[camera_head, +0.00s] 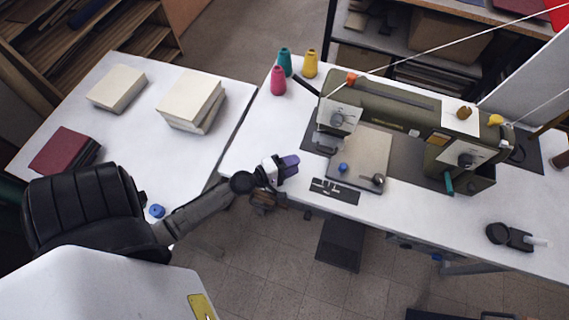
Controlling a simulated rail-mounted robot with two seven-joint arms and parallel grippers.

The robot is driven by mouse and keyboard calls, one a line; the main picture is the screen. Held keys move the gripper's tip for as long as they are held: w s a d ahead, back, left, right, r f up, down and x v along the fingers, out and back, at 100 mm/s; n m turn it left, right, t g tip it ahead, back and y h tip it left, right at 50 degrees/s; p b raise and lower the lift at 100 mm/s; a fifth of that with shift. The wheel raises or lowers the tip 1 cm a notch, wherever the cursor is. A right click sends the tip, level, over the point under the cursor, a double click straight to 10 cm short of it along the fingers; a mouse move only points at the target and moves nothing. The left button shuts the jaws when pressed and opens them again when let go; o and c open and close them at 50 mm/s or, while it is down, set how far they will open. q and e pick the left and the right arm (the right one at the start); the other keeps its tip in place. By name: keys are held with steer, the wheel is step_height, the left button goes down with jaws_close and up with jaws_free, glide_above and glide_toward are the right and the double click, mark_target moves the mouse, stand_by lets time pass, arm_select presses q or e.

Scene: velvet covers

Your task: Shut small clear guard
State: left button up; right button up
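An olive-green sewing machine (395,110) stands on the white table (250,140). I cannot make out a clear guard with certainty. A small black device (517,238) with a round black part and a pale, see-through-looking piece lies at the right front of this table; whether that piece is the guard I cannot tell. My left gripper (289,166), with purple fingertips, is over the table's left front edge, left of the machine and far from the black device. Its fingers are too small to read as open or shut. My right gripper is not in view.
Pink (278,80), teal (284,62) and yellow (310,64) thread cones stand at the back left. A dark slotted plate (334,191) lies near the front edge. Books (190,102) lie on the left table. The front strip between plate and device looks clear.

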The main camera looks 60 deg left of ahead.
arm_select(q)
steer(key=shift+s+a+r, duration=0.1)
steer(key=shift+s, duration=0.55)
steer(key=shift+s+a+r, duration=0.1)
steer(key=shift+s, duration=0.55)
steer(key=s+d+f+m+g+h, duration=0.1)
steer(key=s+d+m+g+h, duration=0.45)
steer(key=d+m, duration=0.85)
steer(key=s+a+r+m+g+y, duration=0.1)
steer(key=s+a+m+g+y, duration=0.2)
steer(key=s+m+g+y, duration=0.5)
step_height(320, 180, up, 33)
steer(key=n+p, duration=0.1)
steer(key=p, duration=3.2)
steer(key=shift+s+r+n+t+h, duration=0.2)
steer(key=shift+s+n+t+h, duration=0.15)
steer(key=shift+t, duration=0.1)
